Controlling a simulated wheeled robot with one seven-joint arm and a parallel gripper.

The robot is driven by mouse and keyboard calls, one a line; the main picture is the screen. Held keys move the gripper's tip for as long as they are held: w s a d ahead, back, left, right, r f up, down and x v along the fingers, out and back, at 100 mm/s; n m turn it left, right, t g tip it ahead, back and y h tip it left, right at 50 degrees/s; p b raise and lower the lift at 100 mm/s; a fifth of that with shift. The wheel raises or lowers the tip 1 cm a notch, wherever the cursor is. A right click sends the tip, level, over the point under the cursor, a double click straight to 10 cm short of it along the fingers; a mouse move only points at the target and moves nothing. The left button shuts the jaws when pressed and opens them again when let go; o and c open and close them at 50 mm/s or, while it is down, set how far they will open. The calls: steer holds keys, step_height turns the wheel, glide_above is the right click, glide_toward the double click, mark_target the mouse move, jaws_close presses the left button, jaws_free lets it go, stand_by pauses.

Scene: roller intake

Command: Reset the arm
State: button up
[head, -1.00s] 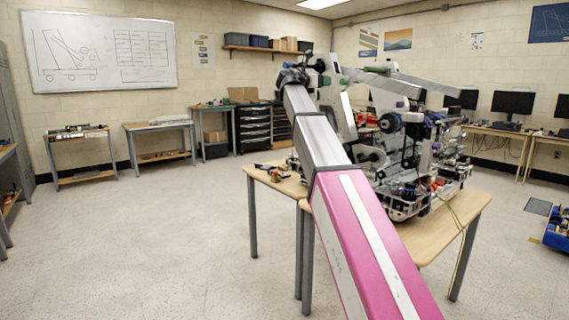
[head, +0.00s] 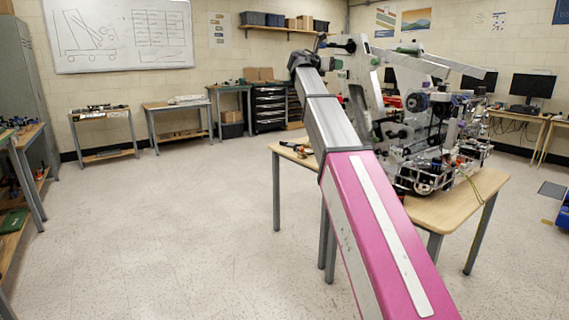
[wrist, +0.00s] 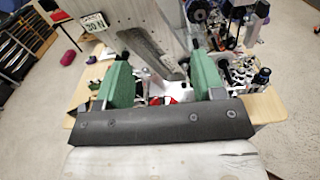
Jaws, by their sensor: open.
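My arm, with a pink and white link, rises from the lower right of the head view to a black joint in front of the machine. My gripper (wrist: 158,68) shows in the wrist view as two green fingers set wide apart on a dark bar. It is open, and I see nothing held between the fingers. A pale metal plate (wrist: 140,22) of the machine stands just beyond the fingers. In the head view I cannot clearly separate the gripper from the machine behind it.
A large machine (head: 432,130) with wheels and metal plates stands on a wooden table (head: 440,212). Workbenches (head: 98,112) line the far wall, and shelving with a bench (head: 30,130) stands at left. The floor (head: 180,220) at left and centre is clear.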

steer(key=s+d+f+m+g+y, duration=0.1)
steer(key=s+f+m+y, duration=0.15)
steer(key=f, duration=1.25)
steer(key=s+d+f+m+g+y, duration=0.15)
steer(key=s+f+m, duration=0.25)
steer(key=f, duration=1)
steer(key=s+d+f+m+g+y, duration=0.1)
steer(key=s+f+m+g+y, duration=0.2)
steer(key=f, duration=1.2)
steer(key=s+a+f+m+g+y, duration=0.3)
steer(key=s+f+m, duration=1.2)
steer(key=s+f, duration=1.2)
steer(key=f+g+y, duration=0.1)
steer(key=g+y, duration=0.1)
steer(key=y, duration=0.2)
steer(key=shift+s+f, duration=0.3)
steer(key=shift+f, duration=0.05)
steer(key=shift+a+m, duration=0.1)
steer(key=shift+m, duration=0.15)
